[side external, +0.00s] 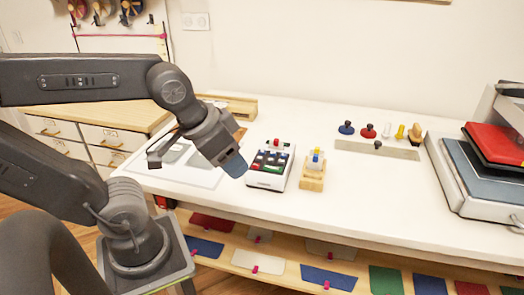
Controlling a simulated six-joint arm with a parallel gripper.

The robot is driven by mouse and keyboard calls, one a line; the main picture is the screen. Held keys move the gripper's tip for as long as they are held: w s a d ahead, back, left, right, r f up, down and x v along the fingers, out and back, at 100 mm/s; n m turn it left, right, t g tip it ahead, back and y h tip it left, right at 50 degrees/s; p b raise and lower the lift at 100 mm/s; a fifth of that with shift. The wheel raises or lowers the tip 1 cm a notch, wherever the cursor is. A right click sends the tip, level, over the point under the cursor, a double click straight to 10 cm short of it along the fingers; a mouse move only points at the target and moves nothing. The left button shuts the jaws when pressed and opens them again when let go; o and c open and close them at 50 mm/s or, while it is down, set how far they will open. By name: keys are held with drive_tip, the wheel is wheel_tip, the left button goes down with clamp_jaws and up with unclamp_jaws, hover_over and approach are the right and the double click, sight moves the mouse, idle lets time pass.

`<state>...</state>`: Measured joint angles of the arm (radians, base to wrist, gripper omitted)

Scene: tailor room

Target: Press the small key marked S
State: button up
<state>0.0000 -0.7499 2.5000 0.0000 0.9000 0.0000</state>
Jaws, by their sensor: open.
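A small white key panel (266,184) stands on the white table, left of its middle. It carries several dark keys, a green bar-like key (272,169) and a small red part (276,142) at its back edge. The markings are too small to read, so I cannot tell which key bears the S. My gripper (195,163) is open and appears empty, to the left of the panel. Its blue-grey fingertip (234,165) shows close to the panel's left side in the picture. I cannot tell its height above the table.
A wooden stand (313,178) with yellow and blue parts is right of the panel. A metal strip (375,150) with several coloured knobs lies behind. A heat press (475,170) stands far right. A white board (180,174) lies under my gripper. The front middle table is clear.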

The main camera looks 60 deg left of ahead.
clamp_jaws()
idle(1.3)
